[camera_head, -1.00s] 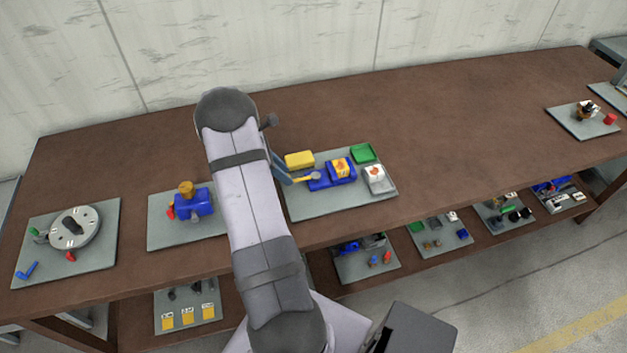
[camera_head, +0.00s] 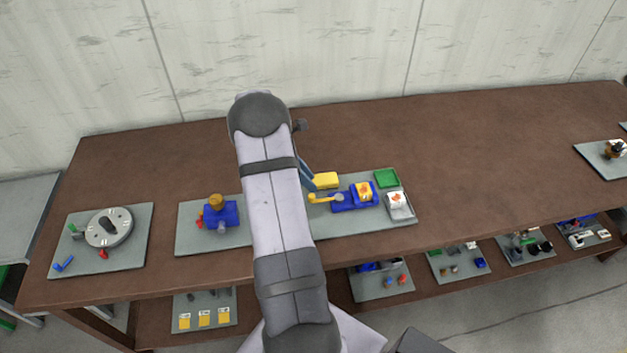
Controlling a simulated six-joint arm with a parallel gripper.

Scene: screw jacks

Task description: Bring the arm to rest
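My arm (camera_head: 275,205) rises from the bottom middle and crosses the bench, with its dark upper joint (camera_head: 258,115) near the back edge. My gripper does not show; the arm's links may hide it. Behind the arm is a grey board. On its right part (camera_head: 365,222) stand a blue screw jack (camera_head: 347,200) with a yellow handle (camera_head: 321,198), a yellow block (camera_head: 326,180), a green tray (camera_head: 387,178) and a grey-white piece (camera_head: 399,203). A slim blue-grey part (camera_head: 307,172) shows just right of the arm; I cannot tell what it belongs to.
Left of the arm, a blue device with a brown knob (camera_head: 217,212) stands on a board. Farther left is a board with a round dial (camera_head: 109,228). Another board (camera_head: 606,160) lies at the right. The brown bench (camera_head: 490,150) is bare between. Several boards fill the lower shelf.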

